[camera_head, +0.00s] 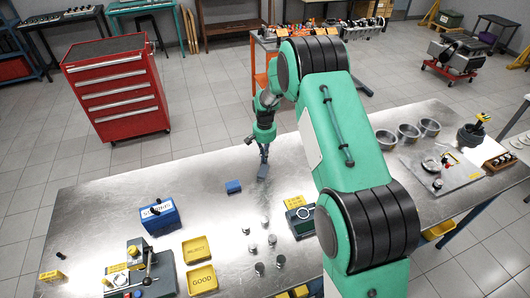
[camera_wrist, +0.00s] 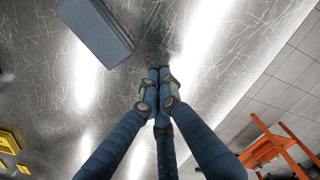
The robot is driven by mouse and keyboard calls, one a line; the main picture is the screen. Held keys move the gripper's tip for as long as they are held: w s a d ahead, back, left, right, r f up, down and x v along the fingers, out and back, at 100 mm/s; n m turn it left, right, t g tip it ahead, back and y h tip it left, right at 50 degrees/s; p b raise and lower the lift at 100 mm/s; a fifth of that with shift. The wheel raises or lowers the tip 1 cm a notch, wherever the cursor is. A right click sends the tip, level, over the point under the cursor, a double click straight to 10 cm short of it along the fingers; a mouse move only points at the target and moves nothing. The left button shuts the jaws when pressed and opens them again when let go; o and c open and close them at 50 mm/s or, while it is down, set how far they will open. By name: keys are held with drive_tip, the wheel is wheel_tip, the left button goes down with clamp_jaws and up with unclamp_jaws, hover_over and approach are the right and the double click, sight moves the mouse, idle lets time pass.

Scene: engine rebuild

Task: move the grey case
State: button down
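A small blue-grey box, which I take to be the grey case (camera_head: 233,187), lies flat on the metal bench; it looks blue in the head view. In the wrist view the case (camera_wrist: 97,32) is a slate-grey block with rounded edges at the upper left, partly cut off by the frame's top. My gripper (camera_head: 263,174) points down over the bench, to the right of the case and slightly behind it. In the wrist view its fingers (camera_wrist: 160,82) come together at the tips, with nothing visible between them. The gripper and case are apart.
A blue labelled box (camera_head: 160,216), yellow trays (camera_head: 196,249) and several small metal cylinders (camera_head: 262,238) stand towards the front. A scale-like device (camera_head: 302,217) is at the front right. Bare bench surrounds the case. A red tool cabinet (camera_head: 116,88) stands beyond the bench.

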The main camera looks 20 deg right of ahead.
sight(263, 165)
drive_tip(key=shift+s+a, duration=0.35)
drive_tip(key=shift+s, duration=0.25)
drive_tip(key=shift+s+a, duration=0.3)
drive_tip(key=shift+s, duration=0.25)
drive_tip(key=shift+s+a, duration=0.4)
drive_tip(key=shift+s, duration=0.35)
drive_tip(key=shift+s+a, duration=0.35)
drive_tip(key=shift+s, duration=0.35)
drive_tip(key=shift+w+d, duration=0.1)
drive_tip(key=shift+w+d, duration=0.4)
drive_tip(key=shift+w, duration=0.4)
drive_tip(key=shift+w+d+r, duration=0.25)
drive_tip(key=shift+w, duration=0.25)
drive_tip(key=shift+w+d+r, duration=0.2)
drive_tip(key=shift+w+d, duration=0.05)
drive_tip(key=shift+w, duration=0.25)
wheel_tip(263, 165, up, 9)
drive_tip(key=p, duration=0.1)
